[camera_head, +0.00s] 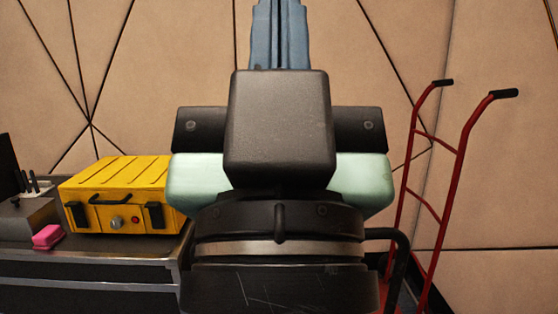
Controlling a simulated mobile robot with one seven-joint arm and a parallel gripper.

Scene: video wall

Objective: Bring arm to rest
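My own arm fills the middle of the head view, with black housings, pale green side parts and a metal band. A narrow blue-grey part rises above the black block and runs out of the top of the frame. I cannot make out clear fingertips, so I cannot tell whether my gripper is open or shut, or whether it holds anything. The arm hides what lies behind it.
A yellow case (118,196) stands on a dark cabinet (85,268) at the left, with a pink block (47,237) beside it. A red hand truck (451,188) stands at the right. A beige panelled wall (185,50) closes off the back.

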